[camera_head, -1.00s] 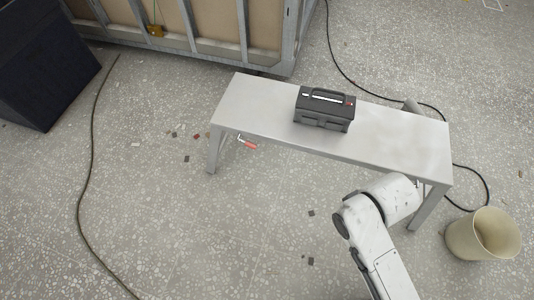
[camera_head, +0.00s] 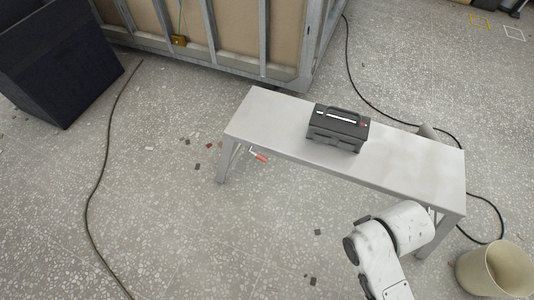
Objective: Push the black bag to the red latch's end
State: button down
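The black bag (camera_head: 338,128) stands upright on the grey bench (camera_head: 270,117), a little left of the middle of its top. It has a handle on top and a small red mark at its right. The red latch (camera_head: 259,156) shows below the front edge of the bench, near its left end. My white arm reaches up from the bottom at the right, in front of the bench's right half, apart from the bag. My gripper's fingers cannot be made out.
A beige bucket (camera_head: 494,270) stands on the floor by the bench's right end. A dark box (camera_head: 62,62) is at the upper left. A framed panel (camera_head: 225,35) stands behind the bench. Cables (camera_head: 97,180) lie on the floor. The floor left of the bench is mostly clear.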

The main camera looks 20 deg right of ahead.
aim_at(342, 128)
jog(key=i+l+z, duration=0.1)
jog(key=l, duration=0.3)
jog(key=i+l, duration=0.1)
jog(key=l, duration=0.3)
jog(key=i+l+z, duration=0.15)
jog(key=l, duration=0.25)
jog(key=i+l, duration=0.1)
jog(key=l, duration=0.3)
jog(key=z, duration=0.05)
